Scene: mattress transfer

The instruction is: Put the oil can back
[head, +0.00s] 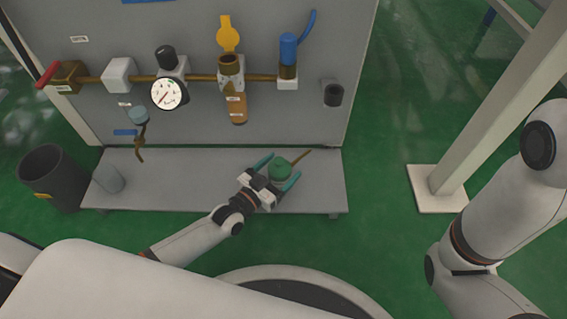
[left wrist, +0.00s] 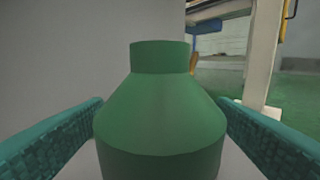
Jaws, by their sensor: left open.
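The green oil can (head: 280,168) stands upright on the grey shelf (head: 180,185) at the foot of the panel, and its thin spout points up to the right. In the left wrist view the can (left wrist: 160,105) fills the middle. My left gripper (head: 278,171) is open, with one teal finger on each side of the can. The can's base is partly hidden by the gripper. My right arm shows at the right edge, but its gripper is out of view.
A grey panel (head: 300,115) behind the shelf carries pipes, a gauge (head: 170,94), valves and an empty dark ring holder (head: 333,94). A post (head: 490,110) rises at the right.

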